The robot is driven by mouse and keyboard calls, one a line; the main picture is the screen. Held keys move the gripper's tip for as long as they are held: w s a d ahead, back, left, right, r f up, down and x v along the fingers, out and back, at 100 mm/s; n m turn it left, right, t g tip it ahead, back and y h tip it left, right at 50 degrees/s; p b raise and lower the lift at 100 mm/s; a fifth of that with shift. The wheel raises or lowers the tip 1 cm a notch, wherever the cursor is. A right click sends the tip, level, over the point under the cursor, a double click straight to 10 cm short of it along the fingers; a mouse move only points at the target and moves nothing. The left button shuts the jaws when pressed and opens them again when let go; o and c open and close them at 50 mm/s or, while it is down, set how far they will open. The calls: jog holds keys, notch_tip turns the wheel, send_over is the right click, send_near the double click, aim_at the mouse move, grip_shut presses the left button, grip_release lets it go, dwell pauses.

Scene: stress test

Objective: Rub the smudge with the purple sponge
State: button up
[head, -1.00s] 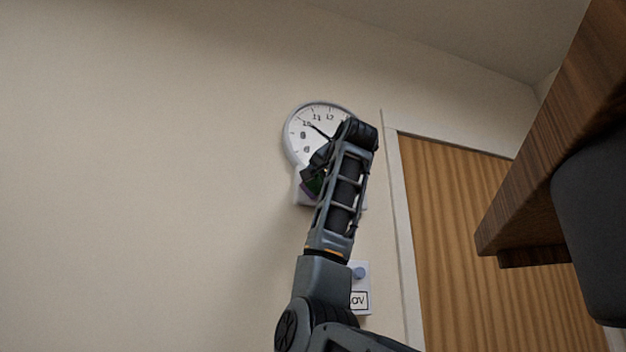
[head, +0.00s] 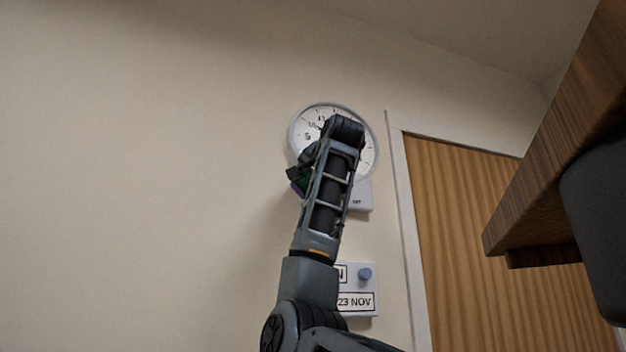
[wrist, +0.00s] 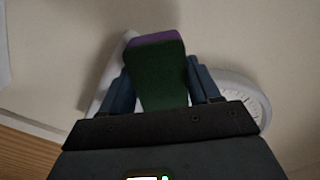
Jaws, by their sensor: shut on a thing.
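The sponge, green with a purple edge (wrist: 155,75), is held between the two blue-grey fingers of my gripper (wrist: 160,85) in the wrist view. In the head view a small purple and green part of the sponge (head: 299,185) shows at the left of my gripper (head: 302,172), in front of the wall just below and left of the clock. My arm hides most of the gripper there. I cannot see a smudge in either view. I cannot tell whether the sponge touches the wall.
A round white clock (head: 369,150) hangs on the beige wall (head: 150,180), partly behind my arm. A white panel (head: 362,196) is below it, and a date panel with a blue knob (head: 355,310) is lower. A wooden door (head: 460,220) and a dark wooden edge (head: 535,165) are at right.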

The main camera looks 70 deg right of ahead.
jog(key=shift+b+v, duration=1.15)
jog(key=shift+v, duration=1.85)
jog(key=b+v, duration=0.1)
jog(key=v, duration=0.2)
